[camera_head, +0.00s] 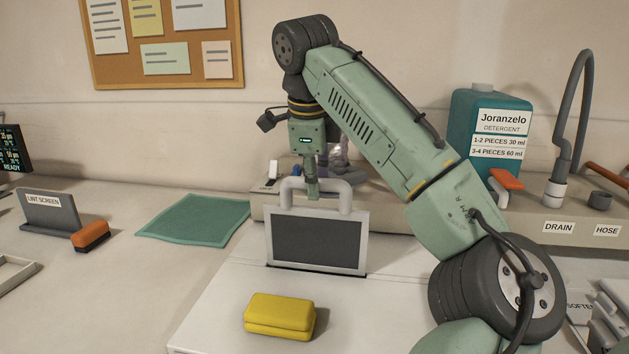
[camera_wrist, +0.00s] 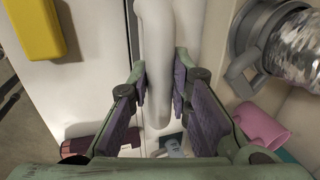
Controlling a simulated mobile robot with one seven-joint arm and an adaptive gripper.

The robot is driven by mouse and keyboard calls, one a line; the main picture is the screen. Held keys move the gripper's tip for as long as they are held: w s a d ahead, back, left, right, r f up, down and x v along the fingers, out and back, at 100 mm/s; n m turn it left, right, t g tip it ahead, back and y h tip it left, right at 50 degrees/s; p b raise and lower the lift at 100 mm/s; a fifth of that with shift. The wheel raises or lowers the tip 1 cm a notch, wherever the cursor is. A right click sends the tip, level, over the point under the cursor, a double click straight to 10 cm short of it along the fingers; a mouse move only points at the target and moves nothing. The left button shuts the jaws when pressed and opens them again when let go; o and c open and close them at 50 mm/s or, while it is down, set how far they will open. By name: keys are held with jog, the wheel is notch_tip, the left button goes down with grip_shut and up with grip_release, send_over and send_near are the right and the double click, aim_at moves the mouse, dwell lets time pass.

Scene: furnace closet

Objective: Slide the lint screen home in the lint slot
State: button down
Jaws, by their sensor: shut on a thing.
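The lint screen (camera_head: 317,240) is a light grey frame with dark mesh and a looped handle on top. It stands upright above the white machine top, its lower edge at a thin dark line that looks like the lint slot. The slot itself is mostly hidden behind and under the screen, so I cannot tell how deep the screen sits. My gripper (camera_head: 312,192) points down and is shut on the handle. In the wrist view the pale handle (camera_wrist: 154,50) runs between the purple pads of my gripper (camera_wrist: 160,85).
A yellow block (camera_head: 279,316) lies on the white top in front of the screen. Left are a teal cloth (camera_head: 195,219), an orange-and-black brush (camera_head: 90,236) and a "LINT SCREEN" stand (camera_head: 47,212). A teal detergent jug (camera_head: 485,125) and a grey drain hose (camera_head: 565,130) stand right.

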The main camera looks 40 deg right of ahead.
aim_at(314, 248)
jog(key=shift+f+b, duration=3.55)
jog(key=shift+f, duration=2.2)
jog(key=shift+s+a+f+b, duration=0.1)
jog(key=shift+f+b, duration=0.25)
jog(key=shift+f, duration=0.55)
jog(key=shift+a+f+b, duration=0.1)
jog(key=shift+f+b, duration=0.1)
jog(key=shift+b, duration=0.2)
jog(key=c, duration=1.7)
grip_release()
jog(key=shift+d+f, duration=0.25)
jog(key=shift+d, duration=0.1)
jog(key=o, duration=0.3)
jog(key=shift+a+r, duration=0.15)
jog(key=shift+r, duration=0.15)
jog(key=shift+o, duration=0.2)
jog(key=p+v, duration=0.7)
jog(key=v, duration=0.1)
